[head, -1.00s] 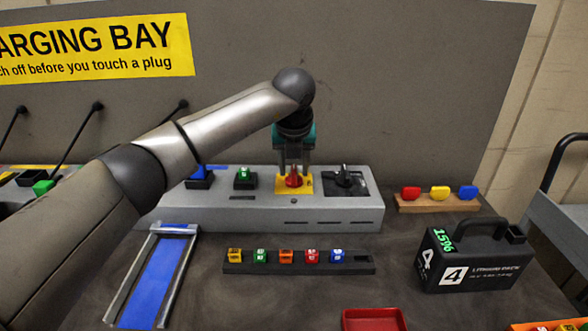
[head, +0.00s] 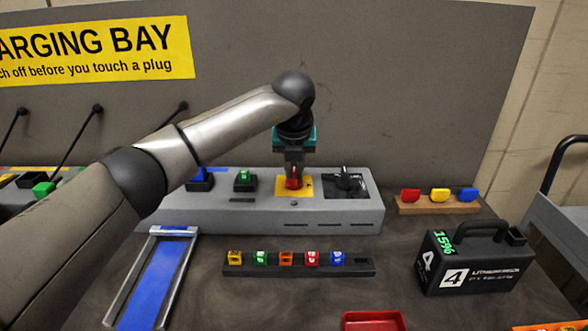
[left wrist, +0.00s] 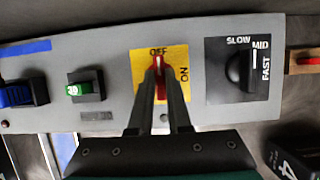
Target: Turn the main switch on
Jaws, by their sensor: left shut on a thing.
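The main switch is a red knob (head: 293,183) on a yellow plate (head: 281,190) on top of the grey console. In the left wrist view the red knob (left wrist: 158,66) points toward the OFF mark, with ON at the plate's right side. My left gripper (head: 293,175) comes down from above and is shut on the red knob. In the left wrist view its fingers (left wrist: 158,82) close on the knob from both sides and hide part of it. My right gripper is not in view.
The black speed dial (head: 345,181) sits right of the yellow plate. A green plug (head: 244,176) and a blue one sit to its left. A rack of coloured blocks (head: 298,269), a black battery pack (head: 470,262) and a red tray (head: 373,321) lie in front.

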